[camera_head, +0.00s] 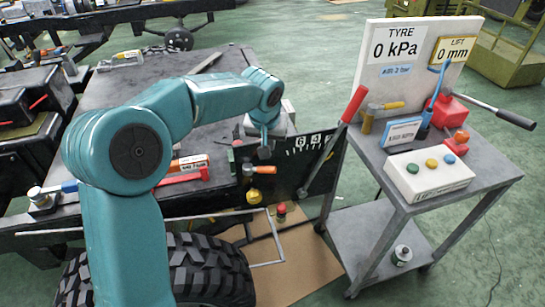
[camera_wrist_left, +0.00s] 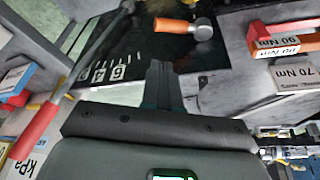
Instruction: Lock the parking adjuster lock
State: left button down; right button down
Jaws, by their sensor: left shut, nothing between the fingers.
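A black upright panel (camera_head: 306,160) with white ticks and digits stands at the edge of the dark chassis deck. On it is a small lever with a grey round end and an orange handle (camera_head: 264,169), apparently the adjuster lock; it also shows in the left wrist view (camera_wrist_left: 178,25). A yellow knob (camera_head: 254,196) hangs below it. My left gripper (camera_head: 264,152) is close above the orange lever, pointing down, shut and empty. In the left wrist view its fingers (camera_wrist_left: 158,75) are together, apart from the lever. My right gripper is not in view.
A long red-handled lever (camera_head: 353,104) stands right of the panel; it crosses the left of the wrist view. A grey cart (camera_head: 381,177) holds a button box (camera_head: 428,176) and tools. Red torque wrenches (camera_head: 184,178) lie on the deck. A tyre (camera_head: 205,270) is below.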

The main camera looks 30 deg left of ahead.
aim_at(271, 168)
pick_arm(q)
jog(key=x, duration=1)
jog(key=shift+s, duration=0.1)
jog(key=shift+s+d+m+h, duration=0.25)
jog(key=shift+s+m, duration=0.25)
jog(key=shift+m, duration=0.4)
jog(key=m, duration=0.1)
jog(key=s+m+h+p, duration=0.1)
jog(key=shift+s+d+r+m, duration=0.1)
jog(key=shift+s+d+m, duration=0.05)
jog(key=shift+s+m, duration=0.15)
jog(key=s+m, duration=0.1)
jog(key=m, duration=0.1)
jog(key=shift+s+m+h+p, duration=0.3)
jog(key=shift+s+h+p, duration=0.05)
jog(key=shift+p, duration=0.05)
jog(key=shift+s+m, duration=0.25)
jog(key=shift+m, duration=0.15)
jog(key=shift+s+a+b, duration=0.2)
jog(key=shift+s+b, duration=0.3)
jog(key=shift+s, duration=0.15)
jog(key=shift+s+a+b, duration=0.15)
jog(key=shift+s+b, duration=0.3)
jog(key=shift+s, duration=0.15)
jog(key=shift+s+f, duration=0.15)
jog(key=shift+f, duration=0.05)
